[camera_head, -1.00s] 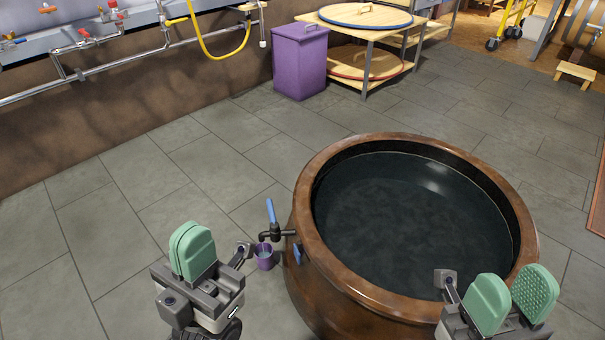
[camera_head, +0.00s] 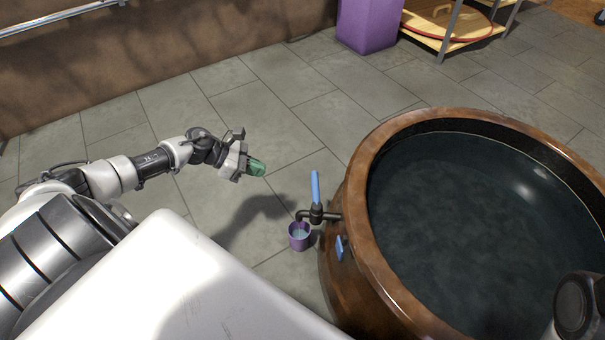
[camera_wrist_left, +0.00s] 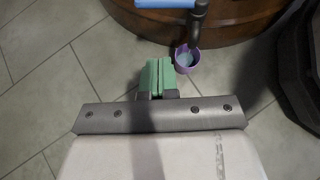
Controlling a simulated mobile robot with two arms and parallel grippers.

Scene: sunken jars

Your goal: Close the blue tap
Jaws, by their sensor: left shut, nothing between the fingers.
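The blue tap's handle (camera_head: 315,187) points up in the head view from its black spout (camera_head: 302,214), which comes out of the side of the big brown jar (camera_head: 352,185). A purple cup (camera_head: 299,236) with liquid in it is below the spout. My left gripper (camera_head: 257,167) is shut and empty, left of the handle and apart from it. In the left wrist view, its green fingers (camera_wrist_left: 158,77) are pressed together, with the cup (camera_wrist_left: 187,57) beyond them to the right. The blue handle (camera_wrist_left: 165,3) is cut by the top edge there. My right gripper is out of view.
The jar is full of dark liquid. A small blue piece (camera_head: 340,248) is on its side below the tap. A purple bin (camera_head: 368,24) and a wooden shelf (camera_head: 470,28) stand at the back. The tiled floor left of the tap is clear.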

